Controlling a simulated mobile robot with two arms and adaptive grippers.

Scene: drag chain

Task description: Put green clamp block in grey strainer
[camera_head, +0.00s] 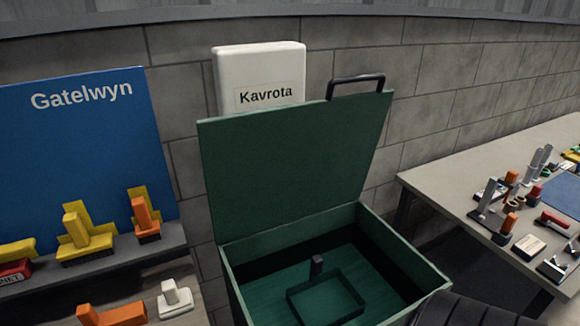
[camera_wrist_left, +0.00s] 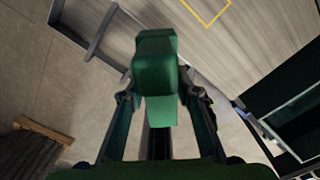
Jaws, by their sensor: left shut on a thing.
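My left gripper (camera_wrist_left: 158,98) is shut on the green clamp block (camera_wrist_left: 155,68), which sticks out beyond the fingertips in the left wrist view. The block has a rounded wide part and a narrower part between the fingers. The block and my left gripper are out of the head view. I cannot make out a grey strainer for certain in either view. My right gripper is not in view.
An open green chest (camera_head: 400,255) with raised lid holds a dark rectangular frame (camera_head: 325,298) with an upright post. Left, a grey shelf (camera_head: 110,262) carries yellow and orange blocks. Below it are an orange piece (camera_head: 112,315) and a white piece (camera_head: 174,297). Right, a table (camera_head: 440,180) holds several small items.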

